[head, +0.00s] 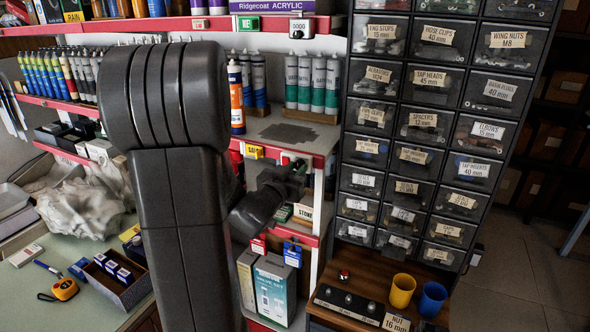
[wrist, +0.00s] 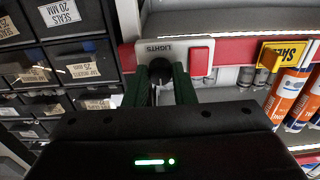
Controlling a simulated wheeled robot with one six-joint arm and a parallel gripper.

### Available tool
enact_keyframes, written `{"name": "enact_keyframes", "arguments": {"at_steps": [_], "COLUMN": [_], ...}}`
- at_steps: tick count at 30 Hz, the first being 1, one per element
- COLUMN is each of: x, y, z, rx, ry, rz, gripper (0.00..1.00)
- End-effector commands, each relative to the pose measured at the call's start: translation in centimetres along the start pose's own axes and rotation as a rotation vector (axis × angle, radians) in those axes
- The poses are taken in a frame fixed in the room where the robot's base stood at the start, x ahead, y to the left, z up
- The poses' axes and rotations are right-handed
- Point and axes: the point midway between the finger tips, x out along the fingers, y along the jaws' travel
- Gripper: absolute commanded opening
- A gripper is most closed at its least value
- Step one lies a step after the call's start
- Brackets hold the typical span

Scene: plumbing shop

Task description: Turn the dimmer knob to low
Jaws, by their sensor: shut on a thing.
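A light-coloured panel marked LIGHTS (wrist: 185,50) is on the red shelf edge in the wrist view, with a red rocker (wrist: 200,61) at its right. The dark round dimmer knob (wrist: 160,67) is at the panel's left side. My gripper (wrist: 160,76) has its two green fingers on either side of the knob and is shut on it. The fingers hide part of the knob, and its setting cannot be read. In the head view my gripper (head: 288,178) is at the shelf edge and hides the knob and most of the panel.
A drawer cabinet (head: 428,130) stands close to the right of my gripper. Orange and white tubes (wrist: 289,92) stand near a yellow tag (wrist: 280,54). Yellow (head: 402,291) and blue cups (head: 432,299) stand lower right.

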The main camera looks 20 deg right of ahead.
Motion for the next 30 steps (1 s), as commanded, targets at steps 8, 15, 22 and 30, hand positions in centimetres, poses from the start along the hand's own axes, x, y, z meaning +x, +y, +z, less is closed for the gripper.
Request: {"name": "enact_keyframes", "arguments": {"at_steps": [8, 15, 22, 30], "x": [0.0, 0.0, -0.1, -3.3], "y": [0.0, 0.0, 0.0, -0.1], "z": [0.0, 0.0, 0.0, 0.1], "rx": [-0.007, -0.006, -0.005, -0.005], "ry": [-0.001, -0.001, 0.000, 0.000], "rz": [0.000, 0.000, 0.000, -0.004], "gripper": [0.00, 0.32, 0.32, 0.32]}}
